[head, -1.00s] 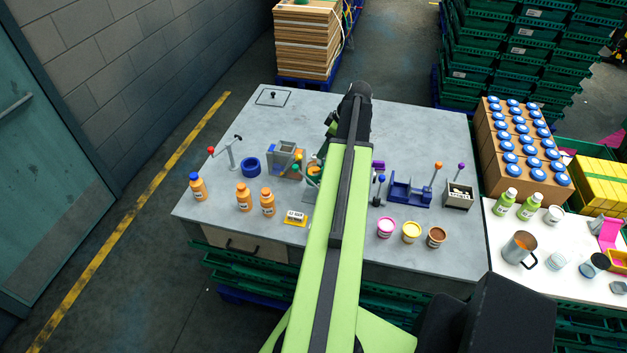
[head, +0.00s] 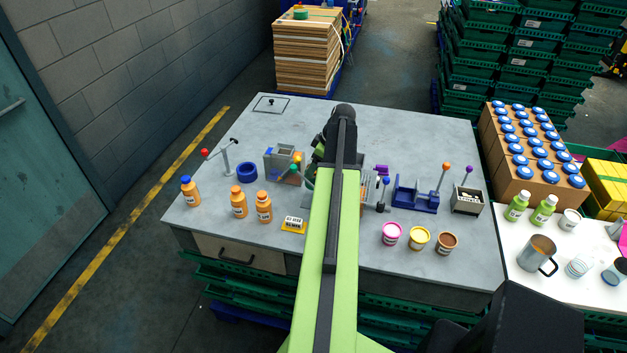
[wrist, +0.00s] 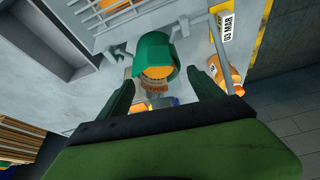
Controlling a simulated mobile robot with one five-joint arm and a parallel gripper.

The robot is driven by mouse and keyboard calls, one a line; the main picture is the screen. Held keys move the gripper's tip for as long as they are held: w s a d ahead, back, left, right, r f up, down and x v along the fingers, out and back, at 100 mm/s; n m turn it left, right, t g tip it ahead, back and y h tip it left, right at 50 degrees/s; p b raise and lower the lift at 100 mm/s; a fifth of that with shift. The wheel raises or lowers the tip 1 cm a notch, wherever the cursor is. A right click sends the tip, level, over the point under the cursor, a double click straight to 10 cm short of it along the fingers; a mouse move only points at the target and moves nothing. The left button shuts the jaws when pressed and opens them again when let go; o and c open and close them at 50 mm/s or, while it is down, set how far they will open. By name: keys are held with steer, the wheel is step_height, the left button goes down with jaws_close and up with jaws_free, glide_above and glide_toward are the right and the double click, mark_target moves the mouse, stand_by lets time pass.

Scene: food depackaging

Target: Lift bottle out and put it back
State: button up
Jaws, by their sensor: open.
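In the wrist view, my gripper (wrist: 161,82) is open, its two green fingers spread apart. Ahead of and between the fingers is a green cup-like piece (wrist: 153,49) with an orange part showing in its mouth. Just below it in the picture is an orange, labelled shape (wrist: 158,88), probably a bottle, with blue near its lower end. I cannot tell how it sits with the green piece. Nothing is clearly gripped. In the head view, my arm hides most of this spot. Orange bottles (head: 239,203), (head: 264,207) and a blue-capped one (head: 190,191) stand at the left.
The grey table (head: 400,135) is clear at the back. A yellow date block (head: 293,225), a blue ring (head: 247,172) and a grey fixture (head: 284,161) are left of my arm. A blue fixture (head: 415,201) and small tubs (head: 419,238) are to the right.

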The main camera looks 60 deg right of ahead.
steer(key=shift+c, duration=0.3)
jaws_close()
steer(key=shift+r, duration=0.1)
step_height(320, 180, up, 18)
steer(key=p, duration=1.8)
